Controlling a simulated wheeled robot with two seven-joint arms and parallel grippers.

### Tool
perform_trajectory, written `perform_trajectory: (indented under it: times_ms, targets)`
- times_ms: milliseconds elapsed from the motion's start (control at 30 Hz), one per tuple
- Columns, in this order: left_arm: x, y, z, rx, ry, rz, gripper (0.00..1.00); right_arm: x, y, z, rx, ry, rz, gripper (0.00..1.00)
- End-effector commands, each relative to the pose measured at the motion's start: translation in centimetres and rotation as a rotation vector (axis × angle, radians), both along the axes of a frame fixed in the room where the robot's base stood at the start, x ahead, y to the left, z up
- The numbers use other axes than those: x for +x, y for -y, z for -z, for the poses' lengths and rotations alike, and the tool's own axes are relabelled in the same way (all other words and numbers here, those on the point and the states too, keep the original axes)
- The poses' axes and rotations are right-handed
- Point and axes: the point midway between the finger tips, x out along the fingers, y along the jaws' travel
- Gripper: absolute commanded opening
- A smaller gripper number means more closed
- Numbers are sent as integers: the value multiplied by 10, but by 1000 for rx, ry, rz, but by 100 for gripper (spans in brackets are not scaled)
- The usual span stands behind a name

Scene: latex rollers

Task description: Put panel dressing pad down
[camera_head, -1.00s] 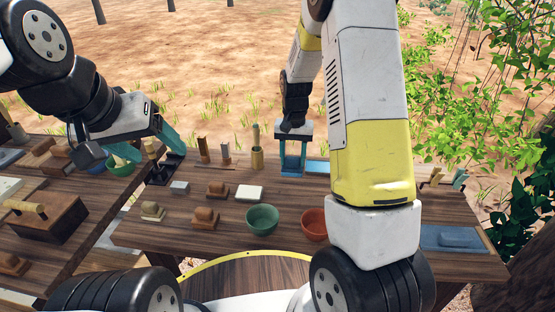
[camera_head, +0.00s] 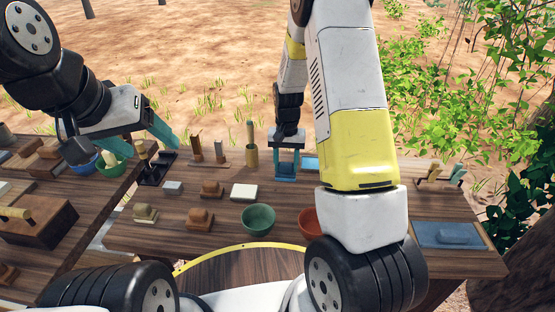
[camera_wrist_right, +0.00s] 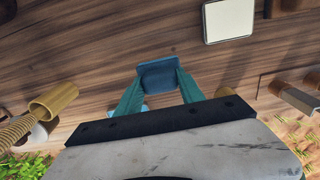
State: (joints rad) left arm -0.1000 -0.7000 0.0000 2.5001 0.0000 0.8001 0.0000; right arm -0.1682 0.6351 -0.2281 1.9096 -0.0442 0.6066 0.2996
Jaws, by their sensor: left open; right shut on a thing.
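My right gripper (camera_head: 286,172) is shut on a small blue pad (camera_wrist_right: 158,73), which I take for the panel dressing pad. In the right wrist view its teal fingers (camera_wrist_right: 158,90) grip the pad's two sides. In the head view the pad (camera_head: 287,178) is low over the far part of the table, between the bamboo cup and a light-blue flat piece. I cannot tell whether it touches the wood. My left gripper (camera_head: 150,132) is open and empty, above the far left tables, near a black stand; its fingers partly overlap in view.
The bamboo cup (camera_head: 251,156) stands just left of my right gripper. A white block (camera_head: 243,192), a green bowl (camera_head: 258,219) and an orange bowl (camera_head: 309,222) are nearer. A blue tray (camera_head: 452,235) lies at right. Bare wood shows between the pad and white block.

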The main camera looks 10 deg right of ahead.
Motion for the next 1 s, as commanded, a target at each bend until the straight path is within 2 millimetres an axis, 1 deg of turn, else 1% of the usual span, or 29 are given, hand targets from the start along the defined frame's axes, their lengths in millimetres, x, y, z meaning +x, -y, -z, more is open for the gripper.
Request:
perform_trajectory:
  times_ms: [233,300,467,500,600,1000]
  targets:
    - [0,0,0,0,0,0,70,-1,1,37,0,-2,1,13]
    - [0,0,0,0,0,0,70,0,0,42,-1,0,1,13]
    - [0,0,0,0,0,0,70,0,0,42,0,1,1,13]
    - [0,0,0,0,0,0,70,0,0,42,0,0,0,49]
    - [0,0,0,0,0,0,70,0,0,42,0,0,0,67]
    - [0,0,0,0,0,0,70,0,0,43,0,1,0,67]
